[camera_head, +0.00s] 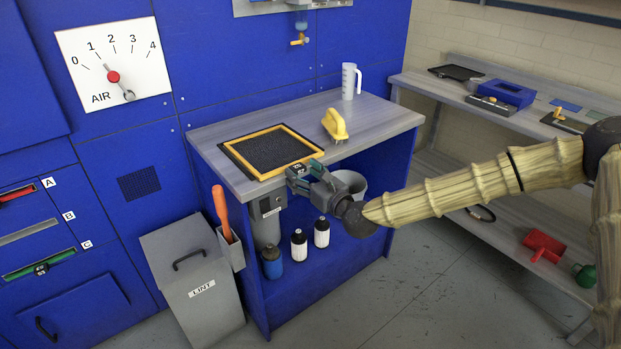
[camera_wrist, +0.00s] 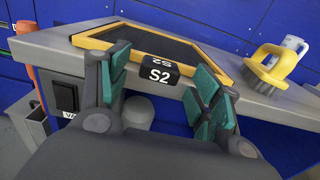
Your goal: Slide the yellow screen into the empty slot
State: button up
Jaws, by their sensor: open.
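The yellow screen (camera_head: 258,150), a yellow frame around dark mesh, lies flat on the grey worktop (camera_head: 375,125). Its black S2 tab (camera_wrist: 158,72) sticks out over the front edge. My gripper (camera_head: 303,174) is open at that edge, and in the wrist view (camera_wrist: 162,72) its green-padded fingers stand either side of the tab, apart from it. On the blue machine at left, slot A (camera_head: 18,193) shows a red front. Slot B (camera_head: 28,232) shows a plain grey strip with no coloured front or tab. Slot C (camera_head: 40,262) shows a green front with a black tab.
A yellow-handled brush (camera_head: 336,124) and a white jug (camera_head: 349,81) stand on the worktop. Below are bottles (camera_head: 299,245) and a pale bucket (camera_head: 350,185). A grey lint bin (camera_head: 195,280) stands before the machine. Floor at right is open.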

jog(key=shift+w+a, duration=0.1)
jog(key=shift+w, duration=0.05)
jog(key=c, duration=1.2)
jog(key=shift+b+v, duration=0.3)
jog(key=shift+v, duration=2.5)
jog(key=o, duration=1.2)
jog(key=v, duration=1.2)
